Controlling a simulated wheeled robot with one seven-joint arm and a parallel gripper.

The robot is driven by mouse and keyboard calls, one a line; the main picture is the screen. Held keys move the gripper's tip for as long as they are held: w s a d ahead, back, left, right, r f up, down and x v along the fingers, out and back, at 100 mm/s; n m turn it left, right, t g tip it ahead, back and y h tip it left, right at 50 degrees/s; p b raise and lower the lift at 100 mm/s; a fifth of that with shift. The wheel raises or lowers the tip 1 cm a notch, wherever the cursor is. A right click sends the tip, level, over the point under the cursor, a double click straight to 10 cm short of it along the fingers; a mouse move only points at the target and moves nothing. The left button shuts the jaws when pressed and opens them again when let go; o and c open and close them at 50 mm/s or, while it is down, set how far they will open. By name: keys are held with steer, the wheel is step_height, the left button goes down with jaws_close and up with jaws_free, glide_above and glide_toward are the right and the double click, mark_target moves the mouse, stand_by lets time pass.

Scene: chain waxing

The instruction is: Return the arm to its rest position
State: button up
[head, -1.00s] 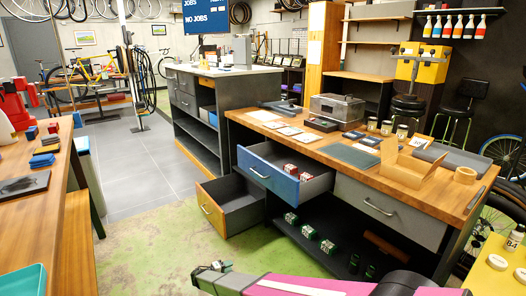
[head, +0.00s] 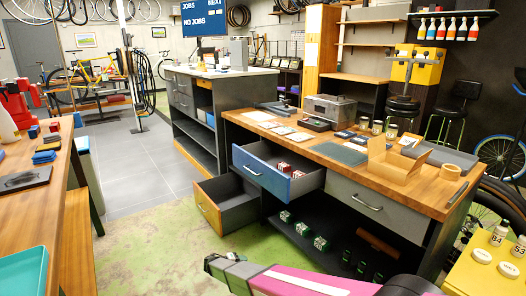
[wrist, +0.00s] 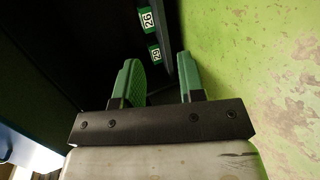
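My gripper (wrist: 158,82) shows in the wrist view with two green fingers held apart and nothing between them. It points toward the dark open space under the workbench and the green floor beside it. In the head view my pink and grey arm reaches in from the bottom right, low in front of the workbench (head: 440,184). The arm's far end (head: 212,264) is over the green floor, and the fingers are too small there to make out.
A blue-fronted drawer (head: 262,172) and a lower orange-fronted drawer (head: 208,208) stand pulled out. Green boxes (head: 303,230) sit on the bench's lower shelf. A yellow table (head: 486,262) with bottles is at right, a wooden table (head: 40,195) at left. Green floor (head: 140,255) is clear between.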

steer(key=s+d+r+m+g+y, duration=0.2)
steer(key=s+d+r+g+y, duration=0.15)
steer(key=d+r, duration=0.6)
steer(key=s+d+r+m+g+y, duration=0.1)
steer(key=s+d+r+g+y, duration=0.2)
steer(key=d+r, duration=0.65)
steer(key=s+d+r+m+y, duration=0.2)
steer(key=s+d+r+y, duration=0.4)
steer(key=s+d+r, duration=0.5)
step_height(320, 180, up, 2)
steer(key=shift+s+r+m+t, duration=0.1)
steer(key=shift+s+m+t, duration=0.3)
steer(key=shift+s, duration=0.4)
